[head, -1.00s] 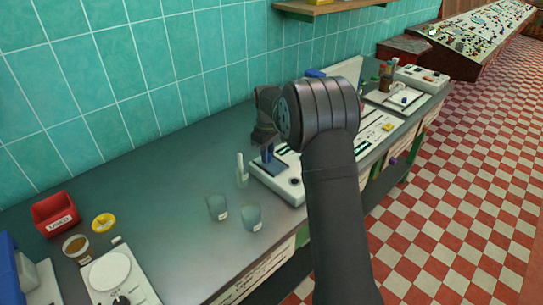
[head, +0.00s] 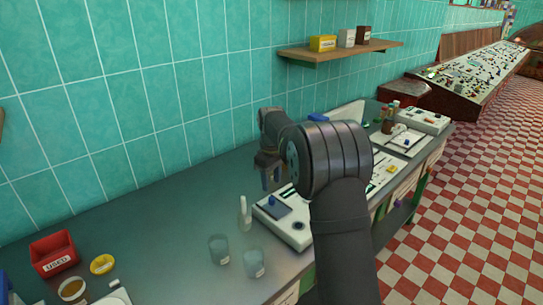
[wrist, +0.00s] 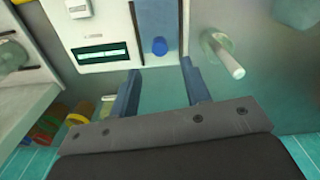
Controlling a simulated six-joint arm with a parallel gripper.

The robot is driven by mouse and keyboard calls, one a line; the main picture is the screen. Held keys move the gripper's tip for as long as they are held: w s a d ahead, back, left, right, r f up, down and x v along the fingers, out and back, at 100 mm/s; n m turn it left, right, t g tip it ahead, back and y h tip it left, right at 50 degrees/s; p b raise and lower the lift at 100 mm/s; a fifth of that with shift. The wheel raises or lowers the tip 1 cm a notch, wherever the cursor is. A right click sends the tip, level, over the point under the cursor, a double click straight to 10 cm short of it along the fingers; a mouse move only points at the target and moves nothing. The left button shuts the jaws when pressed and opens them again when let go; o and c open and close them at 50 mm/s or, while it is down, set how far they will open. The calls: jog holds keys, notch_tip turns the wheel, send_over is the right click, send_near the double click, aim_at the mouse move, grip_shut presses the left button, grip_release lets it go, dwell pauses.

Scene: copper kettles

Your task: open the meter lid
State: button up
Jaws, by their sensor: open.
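The white meter (head: 292,236) stands on the bench, partly hidden by my arm in the head view. Its slate-blue lid (head: 281,211) lies flat on top and carries a small blue knob (head: 272,200). In the wrist view, the meter (wrist: 100,15) is at the top, with the lid (wrist: 157,15) and the round knob (wrist: 160,46) in line with the space between my fingers. My gripper (wrist: 161,88) is open and empty, its fingertips short of the knob in that view. In the head view, my gripper (head: 271,178) is beyond the knob, apart from it.
A pale upright bottle (head: 244,214) stands close left of the meter. Two clear cups (head: 219,249) (head: 253,263) stand in front. A red bin (head: 54,253) and yellow dish (head: 102,264) are far left. The bench (head: 165,228) between is clear.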

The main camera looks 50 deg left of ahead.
aim_at(271, 198)
notch_tip(271, 198, up, 10)
jog(key=shift+r, duration=0.2)
jog(key=shift+f, duration=0.1)
dwell(0.5)
notch_tip(271, 198, down, 17)
jog(key=shift+f, duration=0.15)
dwell(0.5)
